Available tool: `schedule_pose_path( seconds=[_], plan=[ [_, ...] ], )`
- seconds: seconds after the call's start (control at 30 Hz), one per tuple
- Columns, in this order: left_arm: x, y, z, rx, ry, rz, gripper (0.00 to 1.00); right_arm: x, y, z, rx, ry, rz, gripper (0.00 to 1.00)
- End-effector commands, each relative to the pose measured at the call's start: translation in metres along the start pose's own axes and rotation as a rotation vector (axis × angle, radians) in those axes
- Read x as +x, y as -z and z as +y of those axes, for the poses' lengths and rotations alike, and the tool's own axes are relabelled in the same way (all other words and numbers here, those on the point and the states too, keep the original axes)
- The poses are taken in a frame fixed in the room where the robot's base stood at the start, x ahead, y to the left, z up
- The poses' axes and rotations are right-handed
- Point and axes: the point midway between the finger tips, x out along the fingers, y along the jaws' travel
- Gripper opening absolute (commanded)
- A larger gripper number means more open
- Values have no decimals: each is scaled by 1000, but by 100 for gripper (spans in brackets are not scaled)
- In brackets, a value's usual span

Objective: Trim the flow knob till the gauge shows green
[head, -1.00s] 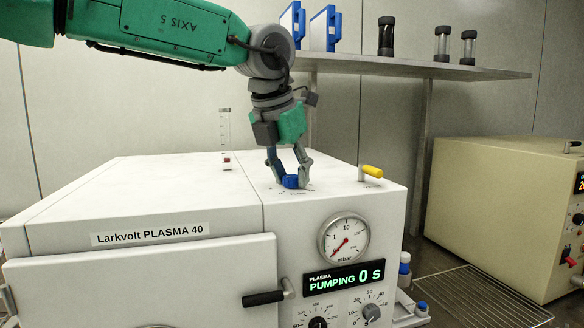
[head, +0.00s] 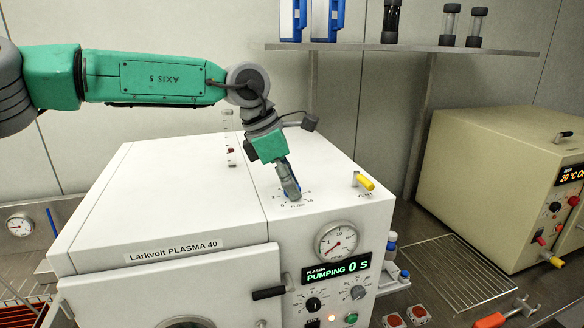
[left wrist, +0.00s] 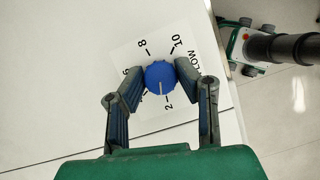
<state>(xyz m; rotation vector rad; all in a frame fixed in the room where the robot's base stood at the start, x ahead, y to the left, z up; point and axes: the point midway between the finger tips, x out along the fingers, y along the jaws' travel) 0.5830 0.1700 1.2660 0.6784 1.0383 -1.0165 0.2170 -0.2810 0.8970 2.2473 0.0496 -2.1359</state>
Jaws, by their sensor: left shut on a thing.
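The blue flow knob (left wrist: 160,77) sits on a white dial plate on top of the white plasma machine (head: 190,190). In the left wrist view its white mark points down, near the 2. My left gripper (left wrist: 158,82) is shut on the knob, one finger on each side. In the head view the left gripper (head: 291,195) comes down onto the dial and hides most of the knob. The round mbar gauge (head: 337,241) on the machine's front has a red needle pointing lower left. A clear flow tube (head: 229,145) with a small red part stands behind. My right gripper is not in view.
A yellow-handled valve (head: 364,182) stands right of the dial. The front display (head: 337,269) reads PUMPING 0 S. A shelf (head: 400,47) with bottles is behind. A beige oven (head: 490,180) and a wire rack (head: 455,275) are at right.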

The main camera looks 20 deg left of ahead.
Motion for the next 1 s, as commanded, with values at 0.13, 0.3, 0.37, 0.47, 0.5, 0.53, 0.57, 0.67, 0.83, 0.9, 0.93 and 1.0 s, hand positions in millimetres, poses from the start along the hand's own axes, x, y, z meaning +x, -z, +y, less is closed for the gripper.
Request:
schedule_pose_path(
  seconds=[0.13, 0.3, 0.37, 0.47, 0.5, 0.53, 0.57, 0.67, 0.83, 0.9, 0.93, 1.0],
  plan=[
    [0, 1, 3, 121, 51, -3, 0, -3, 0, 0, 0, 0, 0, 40],
    [1, 0, 3, 271, 112, -3, 0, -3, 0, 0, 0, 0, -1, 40],
    [1, 0, 3, 324, 133, -2, 0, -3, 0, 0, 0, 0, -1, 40],
    [1, 0, 3, 410, 170, -1, 0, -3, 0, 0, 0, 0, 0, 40],
    [1, 0, 4, 444, 183, -2, 0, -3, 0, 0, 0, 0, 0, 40],
    [1, 0, 4, 468, 194, -1, 0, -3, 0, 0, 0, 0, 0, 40],
    [1, 0, 4, 492, 203, -2, 0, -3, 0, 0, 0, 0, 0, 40],
    [1, 0, 4, 567, 234, -1, 0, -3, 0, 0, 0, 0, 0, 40],
    [1, 0, 4, 674, 277, 0, 0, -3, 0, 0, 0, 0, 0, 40],
    [1, -1, 4, 709, 291, 0, 0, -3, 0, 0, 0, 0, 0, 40],
    [1, -1, 4, 723, 296, 0, 0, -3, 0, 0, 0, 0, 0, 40],
    [1, -1, 4, 750, 306, -1, 0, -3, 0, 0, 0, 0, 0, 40]
  ],
)
